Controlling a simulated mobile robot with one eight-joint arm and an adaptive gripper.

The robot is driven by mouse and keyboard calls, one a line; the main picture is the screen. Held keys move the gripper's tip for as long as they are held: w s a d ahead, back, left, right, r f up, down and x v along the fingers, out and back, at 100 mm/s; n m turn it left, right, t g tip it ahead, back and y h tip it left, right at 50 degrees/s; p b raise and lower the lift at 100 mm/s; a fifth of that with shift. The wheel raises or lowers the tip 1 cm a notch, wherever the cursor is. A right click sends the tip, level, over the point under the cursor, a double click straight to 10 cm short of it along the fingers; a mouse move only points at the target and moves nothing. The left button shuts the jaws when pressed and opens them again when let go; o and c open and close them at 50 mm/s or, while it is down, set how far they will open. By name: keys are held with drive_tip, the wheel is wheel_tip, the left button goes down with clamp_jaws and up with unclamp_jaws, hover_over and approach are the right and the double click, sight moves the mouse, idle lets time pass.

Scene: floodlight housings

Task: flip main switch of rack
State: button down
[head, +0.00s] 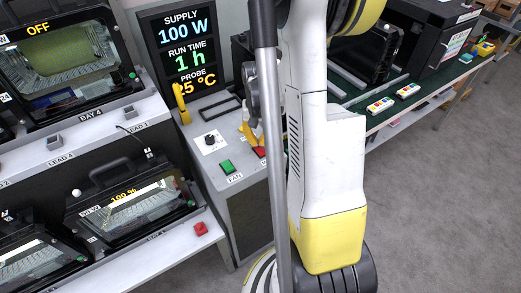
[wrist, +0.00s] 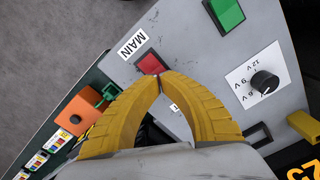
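The main switch (wrist: 149,63) is a red rocker beside a "MAIN" label on the grey rack top (wrist: 185,50). In the head view the red switch (head: 260,152) is partly hidden behind my arm. My gripper (wrist: 160,77) has yellow fingers with their tips together and nothing visible between them. The tips are at the near edge of the red switch in the wrist view; I cannot tell if they touch it. In the head view my gripper (head: 250,138) is small and mostly hidden by my arm.
A green fan switch (head: 226,167) and a black knob (head: 210,139) sit on the same rack top. A display (head: 183,50) stands behind it. Floodlight housings (head: 135,205) are on shelves at left. A green-topped bench (head: 400,115) is at right. Grey floor is clear at right.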

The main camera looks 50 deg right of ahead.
sight(258, 147)
drive_tip(key=shift+f+b, duration=0.85)
drive_tip(key=shift+f, duration=0.15)
drive_tip(key=shift+r, duration=0.1)
idle(0.3)
drive_tip(key=shift+r+p, duration=2.5)
drive_tip(key=shift+r, duration=0.95)
